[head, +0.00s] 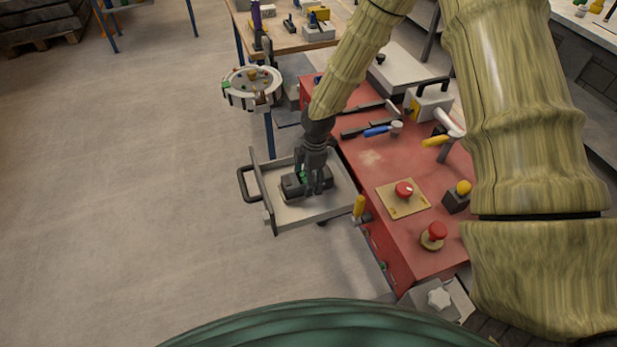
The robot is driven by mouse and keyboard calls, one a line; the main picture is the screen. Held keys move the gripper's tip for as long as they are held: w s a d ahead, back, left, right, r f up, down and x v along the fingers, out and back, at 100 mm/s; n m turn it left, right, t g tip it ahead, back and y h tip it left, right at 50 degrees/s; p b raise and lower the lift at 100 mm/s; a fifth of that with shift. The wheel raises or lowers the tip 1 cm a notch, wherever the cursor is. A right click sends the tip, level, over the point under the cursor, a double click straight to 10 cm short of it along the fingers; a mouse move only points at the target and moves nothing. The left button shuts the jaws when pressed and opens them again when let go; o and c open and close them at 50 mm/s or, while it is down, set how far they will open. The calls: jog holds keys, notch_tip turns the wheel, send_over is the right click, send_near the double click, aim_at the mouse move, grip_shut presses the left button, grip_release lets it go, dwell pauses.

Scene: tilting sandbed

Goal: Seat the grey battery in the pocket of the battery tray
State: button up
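My gripper (314,188) points down into a light grey open drawer (318,211) at the left side of the red bench. Its fingers are at a dark grey block (292,187) in the drawer, which may be the grey battery; a small green patch shows between the fingers. The fingers cover part of the block, and I cannot tell whether they are closed on it or only around it. I cannot make out the battery tray's pocket for certain.
The red bench top (369,158) holds a red button on a yellow plate (404,190), a second red knob (433,235), a yellow-topped box (457,197) and hand tools. A round white rack (250,87) stands behind the drawer. The floor at left is clear.

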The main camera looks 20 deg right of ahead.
notch_tip(320, 180, up, 12)
jog(key=d, duration=0.1)
jog(key=shift+d, duration=0.2)
dwell(0.3)
jog(key=shift+w, duration=0.1)
dwell(0.4)
